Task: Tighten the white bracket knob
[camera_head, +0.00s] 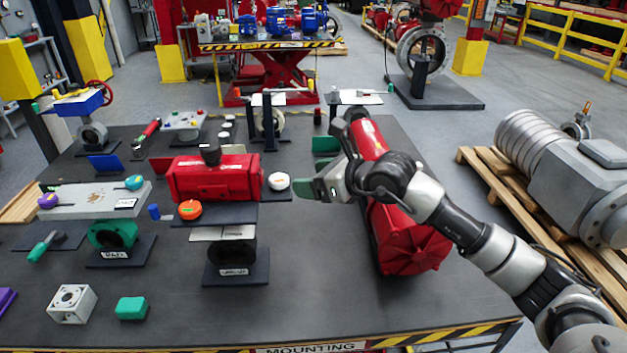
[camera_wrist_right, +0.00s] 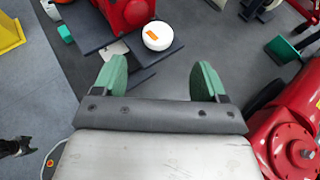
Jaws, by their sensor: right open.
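The white knob (camera_head: 278,181) is a round disc with an orange mark on top. It sits at the right end of the red actuator (camera_head: 213,177), above a dark plate. It also shows in the right wrist view (camera_wrist_right: 158,36), ahead of the fingers and roughly centred between them. My right gripper (camera_head: 312,181) is just right of the knob in the head view. Its two green fingers (camera_wrist_right: 160,77) are spread apart with nothing between them, and a gap separates them from the knob. My left gripper is out of view.
An orange knob (camera_head: 190,209) is on the actuator's front left. A large red cylinder assembly (camera_head: 410,238) lies right of my gripper, under my right arm. A green-handled part (camera_wrist_right: 282,48) stands beyond it. The table's front middle (camera_head: 310,285) is clear.

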